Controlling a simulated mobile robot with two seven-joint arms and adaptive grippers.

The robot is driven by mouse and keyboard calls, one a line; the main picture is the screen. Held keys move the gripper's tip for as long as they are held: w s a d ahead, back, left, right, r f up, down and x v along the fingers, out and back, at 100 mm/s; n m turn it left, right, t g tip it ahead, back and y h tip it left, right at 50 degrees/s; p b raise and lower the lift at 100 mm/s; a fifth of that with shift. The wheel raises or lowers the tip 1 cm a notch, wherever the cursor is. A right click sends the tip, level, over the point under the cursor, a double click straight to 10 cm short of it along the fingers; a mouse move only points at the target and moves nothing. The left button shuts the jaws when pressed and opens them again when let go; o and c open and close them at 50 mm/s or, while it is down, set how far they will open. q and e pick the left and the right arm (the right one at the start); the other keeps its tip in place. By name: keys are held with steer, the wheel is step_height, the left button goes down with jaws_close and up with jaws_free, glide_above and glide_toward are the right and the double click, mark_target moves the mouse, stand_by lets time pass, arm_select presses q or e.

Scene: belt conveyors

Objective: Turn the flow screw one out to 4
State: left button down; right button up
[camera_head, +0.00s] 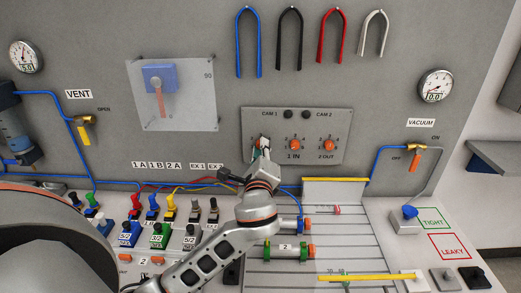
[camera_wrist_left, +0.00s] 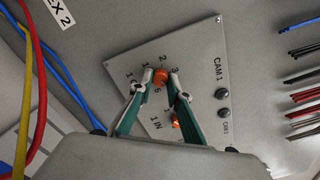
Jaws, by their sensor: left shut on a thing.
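The flow screw one out is an orange knob (camera_wrist_left: 160,76) with a ring of numbers around it, on the grey panel (camera_wrist_left: 205,60). My left gripper (camera_wrist_left: 158,86) has its two green-sided fingers on either side of this knob and is shut on it. In the head view my left gripper (camera_head: 262,146) reaches the left end of the panel (camera_head: 312,124) and hides most of this screw. Which number the screw points to cannot be read. My right gripper is not in view.
Close right of my gripper is the orange 1 IN screw (camera_head: 294,145), then the 2 OUT screw (camera_head: 327,146). Black CAM knobs (camera_head: 288,115) sit above. Coloured hoses (camera_head: 185,187) and several valves (camera_head: 157,235) lie lower left. The wall above the panel is clear up to the hanging tubes.

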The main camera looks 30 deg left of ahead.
arm_select(q)
steer(key=shift+f+n, duration=0.1)
steer(key=shift+n, duration=0.2)
stand_by(0.4)
steer(key=c, duration=1.9)
jaws_free()
steer(key=v, duration=1.2)
steer(key=shift+s, duration=0.1)
